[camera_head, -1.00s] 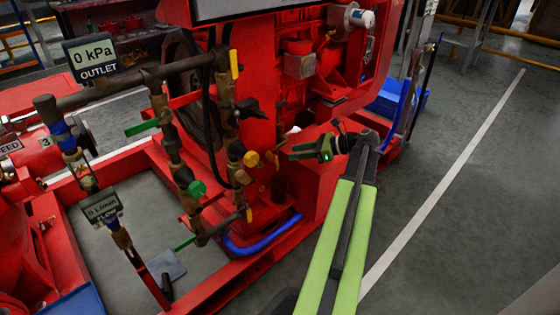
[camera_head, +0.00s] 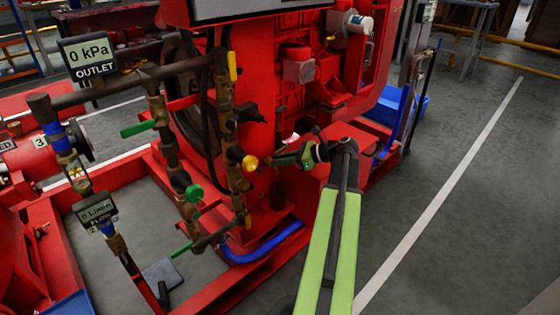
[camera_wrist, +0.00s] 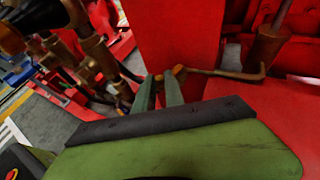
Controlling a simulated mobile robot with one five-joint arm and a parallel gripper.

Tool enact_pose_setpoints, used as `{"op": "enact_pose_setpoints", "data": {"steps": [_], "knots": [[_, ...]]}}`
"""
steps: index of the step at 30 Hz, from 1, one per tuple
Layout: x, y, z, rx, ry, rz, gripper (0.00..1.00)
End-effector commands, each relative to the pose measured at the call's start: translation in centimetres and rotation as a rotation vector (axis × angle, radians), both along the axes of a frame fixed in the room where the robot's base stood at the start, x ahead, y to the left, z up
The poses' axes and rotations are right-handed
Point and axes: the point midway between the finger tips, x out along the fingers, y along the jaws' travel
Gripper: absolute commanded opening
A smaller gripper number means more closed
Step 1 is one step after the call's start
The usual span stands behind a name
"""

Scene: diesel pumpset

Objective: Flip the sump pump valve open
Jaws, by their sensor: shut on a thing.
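A yellow valve handle (camera_head: 250,163) sits on the brass vertical pipe in the head view. My gripper (camera_head: 274,160) reaches in from the right, with its fingertips at this handle. In the wrist view, my two green fingers (camera_wrist: 164,84) are close together. Their tips meet a yellow-orange piece (camera_wrist: 179,71), and they are shut on it. The fingers partly hide the handle, so its exact angle is unclear. No label shows which valve is the sump pump's.
A green knob (camera_head: 194,193) and a green lever (camera_head: 138,129) sit on the pipe to the left. Another yellow handle (camera_head: 232,67) is higher up. A blue hose (camera_head: 262,246) runs along the red frame below. Open grey floor (camera_head: 480,200) lies to the right.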

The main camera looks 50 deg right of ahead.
Motion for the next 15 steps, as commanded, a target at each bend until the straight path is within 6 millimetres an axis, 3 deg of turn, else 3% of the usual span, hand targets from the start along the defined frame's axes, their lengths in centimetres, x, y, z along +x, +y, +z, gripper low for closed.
{"op": "enact_pose_setpoints", "data": {"steps": [8,15], "knots": [[0.1,-0.2,0.0,0.0,0.0,0.015,0.0],[0.4,-1.7,0.0,0.0,0.001,0.182,0.0]]}}
